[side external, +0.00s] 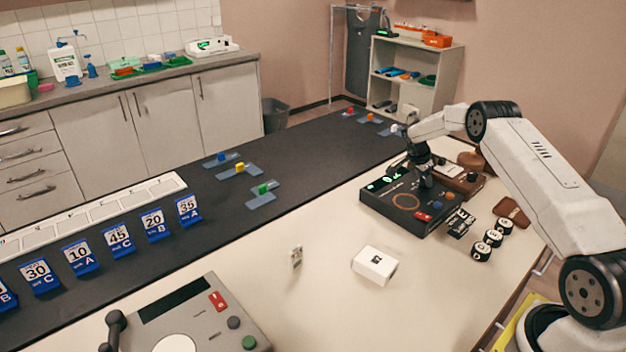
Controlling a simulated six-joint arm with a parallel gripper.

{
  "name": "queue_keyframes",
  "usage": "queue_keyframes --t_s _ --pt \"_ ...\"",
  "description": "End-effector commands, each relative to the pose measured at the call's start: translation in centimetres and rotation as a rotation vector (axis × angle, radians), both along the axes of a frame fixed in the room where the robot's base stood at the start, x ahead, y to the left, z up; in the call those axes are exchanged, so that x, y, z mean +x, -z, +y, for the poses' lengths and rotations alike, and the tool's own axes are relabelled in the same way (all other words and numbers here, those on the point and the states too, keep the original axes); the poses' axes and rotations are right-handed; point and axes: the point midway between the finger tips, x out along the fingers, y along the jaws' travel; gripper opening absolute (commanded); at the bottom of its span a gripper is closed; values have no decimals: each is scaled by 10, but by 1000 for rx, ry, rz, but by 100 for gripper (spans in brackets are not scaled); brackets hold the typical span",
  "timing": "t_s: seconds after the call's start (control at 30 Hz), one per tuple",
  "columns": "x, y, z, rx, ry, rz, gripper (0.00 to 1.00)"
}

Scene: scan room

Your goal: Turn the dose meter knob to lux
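A dark console (408,222) with a green-lit display (384,184), a ring marking and red and blue buttons sits at the right of the pale table. A brown box (462,184) with a small dark knob (472,177) stands just behind it. I cannot tell for certain which one is the dose meter, and no lux marking is readable. My gripper (425,184) points down over the back right part of the dark console, in front of the brown box. Its fingers are small and dark, so I cannot tell whether they are open or touching anything.
Several round black-and-white pieces (487,244) and a brown pad (511,211) lie right of the console. A white box (375,265) and a small upright card (296,257) stand mid-table. A grey console (190,318) is at front left.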

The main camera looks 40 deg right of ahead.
Motion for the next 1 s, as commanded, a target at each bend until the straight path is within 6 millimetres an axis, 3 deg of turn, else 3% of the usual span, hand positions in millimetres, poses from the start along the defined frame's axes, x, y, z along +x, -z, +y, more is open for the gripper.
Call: queue_keyframes --t_s 0.03,0.1,0.57,1.0 --pt "1 -1 0 -1 0 -2 63" --pt "1 -1 0 -1 -1 -2 85" --pt "1 -4 1 0 -1 -1 85" --pt "7 -47 18 -1 -2 -2 85"
